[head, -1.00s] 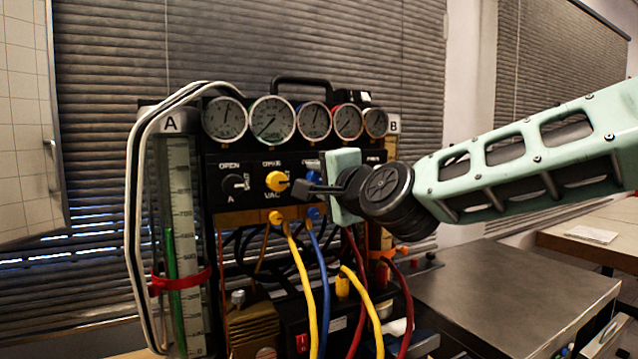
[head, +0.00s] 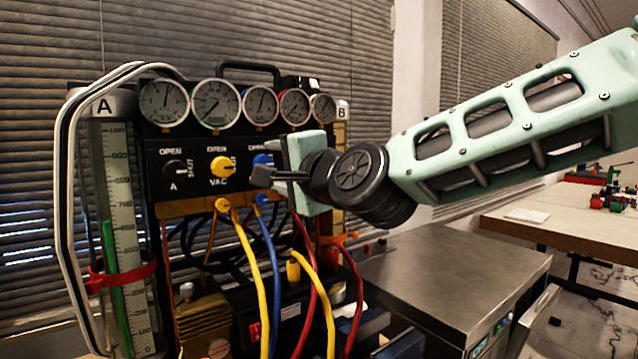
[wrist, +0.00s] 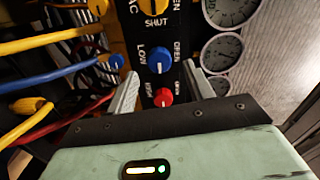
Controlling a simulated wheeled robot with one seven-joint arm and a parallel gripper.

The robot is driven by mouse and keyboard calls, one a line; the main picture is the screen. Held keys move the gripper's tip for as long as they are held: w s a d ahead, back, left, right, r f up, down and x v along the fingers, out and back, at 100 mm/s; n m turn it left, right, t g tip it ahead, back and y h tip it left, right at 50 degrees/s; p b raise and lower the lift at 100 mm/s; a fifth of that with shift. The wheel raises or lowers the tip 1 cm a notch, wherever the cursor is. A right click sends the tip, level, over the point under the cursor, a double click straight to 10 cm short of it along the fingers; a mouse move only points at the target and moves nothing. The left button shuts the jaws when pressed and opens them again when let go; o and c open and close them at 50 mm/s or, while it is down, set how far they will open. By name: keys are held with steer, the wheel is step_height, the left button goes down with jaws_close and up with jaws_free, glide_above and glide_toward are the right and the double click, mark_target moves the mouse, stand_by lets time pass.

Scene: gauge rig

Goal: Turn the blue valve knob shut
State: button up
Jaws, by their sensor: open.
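The blue valve knob (wrist: 159,60) is on the black panel of the gauge rig, in the wrist view between the yellow knob and the red knob. In the head view the blue knob (head: 262,159) is partly hidden by my fingers. My gripper (head: 262,176) is in front of the panel at the blue knob. In the wrist view my gripper (wrist: 160,70) is open, with one finger on each side of the blue knob. I see gaps between knob and fingers there. How deep the fingertips reach, I cannot tell.
The yellow knob (head: 222,167) and a black knob (head: 175,168) are to the left; the red knob (wrist: 162,97) is close to the blue one. Gauges (head: 215,104) line the top. Coloured hoses (head: 270,265) hang below. A metal cart top (head: 450,270) stands right.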

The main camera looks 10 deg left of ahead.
steer(key=v, duration=1.2)
steer(key=shift+s+d+b, duration=0.2)
steer(key=shift+d+b, duration=0.1)
steer(key=s+d+f+n+g+h+p, duration=0.25)
steer(key=s+d+f+n+h, duration=0.2)
steer(key=f, duration=0.45)
steer(key=s+d+f+n+g+h+p, duration=0.1)
steer(key=s+d+f+n+g+h, duration=0.25)
steer(key=d+f, duration=0.4)
steer(key=s+d+f+n+g+h+p, duration=0.1)
steer(key=s+d+f+n+g+h, duration=0.4)
steer(key=s+d, duration=0.6)
step_height(320, 180, down, 2)
steer(key=shift+s+d+f+n+g+p, duration=0.15)
steer(key=shift+s+d+n+g+p, duration=0.1)
steer(key=shift+s+n+g+p, duration=0.25)
